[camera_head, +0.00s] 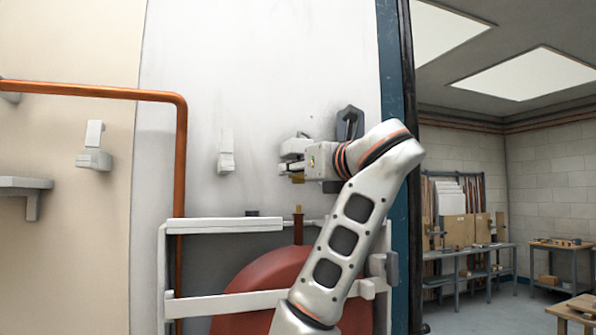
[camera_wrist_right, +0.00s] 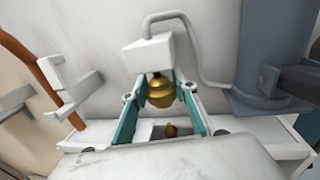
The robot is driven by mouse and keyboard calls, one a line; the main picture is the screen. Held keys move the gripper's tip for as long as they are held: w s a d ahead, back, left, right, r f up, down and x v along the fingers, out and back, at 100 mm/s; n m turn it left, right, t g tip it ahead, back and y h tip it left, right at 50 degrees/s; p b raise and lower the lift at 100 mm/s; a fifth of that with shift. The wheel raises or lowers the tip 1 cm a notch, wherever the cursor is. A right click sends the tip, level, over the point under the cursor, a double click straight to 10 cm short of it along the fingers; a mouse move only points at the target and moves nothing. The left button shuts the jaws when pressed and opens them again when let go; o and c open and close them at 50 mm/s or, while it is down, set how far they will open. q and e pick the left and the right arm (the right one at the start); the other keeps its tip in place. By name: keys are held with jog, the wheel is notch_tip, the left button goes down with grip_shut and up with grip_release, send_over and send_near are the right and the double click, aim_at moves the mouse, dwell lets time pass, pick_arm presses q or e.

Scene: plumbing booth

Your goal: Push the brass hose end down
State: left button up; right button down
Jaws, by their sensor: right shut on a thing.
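The brass hose end (camera_wrist_right: 161,92) is a round, stepped gold piece hanging under a white block (camera_wrist_right: 150,53) in the right wrist view. My right gripper (camera_wrist_right: 160,100) is shut on it, with one teal-padded finger on each side. In the head view, my right gripper (camera_head: 288,168) reaches left at the white wall panel, and a small bit of brass (camera_head: 298,179) shows beneath it. An upright brass-coloured stub (camera_head: 298,225) stands below, apart from the hose end; its tip (camera_wrist_right: 171,130) shows between the fingers. My left gripper is not in view.
A white frame (camera_head: 225,225) surrounds a red rounded tank (camera_head: 265,295) below. A copper pipe (camera_head: 181,150) runs down at the left. White brackets (camera_head: 226,152) (camera_head: 95,147) sit on the wall. A grey fixture (camera_head: 349,124) is behind my wrist. A blue post (camera_head: 393,90) edges the panel.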

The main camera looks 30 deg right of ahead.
notch_tip(320, 180, down, 6)
jog(key=b, duration=0.4)
jog(key=shift+w+r+b, duration=0.1)
jog(key=shift+r+b, duration=0.05)
jog(key=shift+b, duration=0.15)
jog(key=c, duration=1.6)
grip_release()
jog(key=shift+o, duration=0.2)
jog(key=shift+r, duration=0.1)
jog(key=shift+s, duration=0.25)
jog(key=s, duration=0.7)
jog(key=shift+a, duration=0.3)
